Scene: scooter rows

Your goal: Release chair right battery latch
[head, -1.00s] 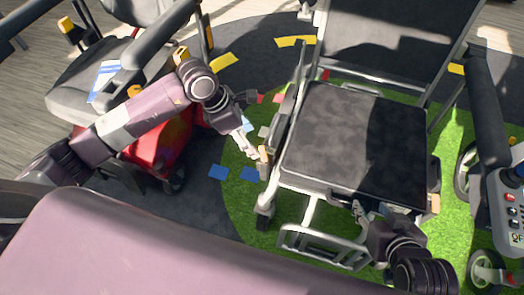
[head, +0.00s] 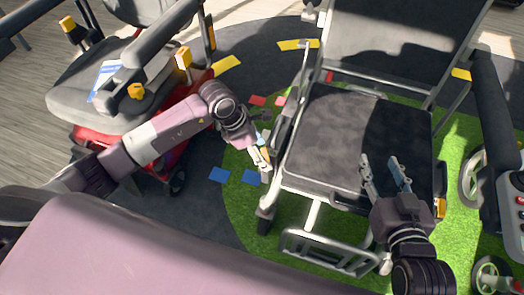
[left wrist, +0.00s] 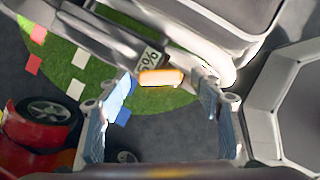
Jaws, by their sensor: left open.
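The chair (head: 345,140) has a dark padded seat and a pale metal frame. An orange latch (left wrist: 162,78) shows in the left wrist view on the chair's left-hand side in the picture, beside a dark block with a percent label (left wrist: 150,57). My left gripper (head: 264,166) is beside that side of the seat, its fingers open. In its wrist view the latch appears beyond and between the fingertips, apart from both. Another orange part (head: 440,207) is at the seat's right front corner, partly behind my arm. My right gripper (head: 382,161) is open and empty over the seat's front right.
A red scooter (head: 150,80) with a grey seat stands at the left, near my left arm. Another scooter (head: 500,150) is close on the right. The chair's footrest (head: 325,250) extends toward me. The green mat (head: 235,205) left of the chair carries flat coloured squares.

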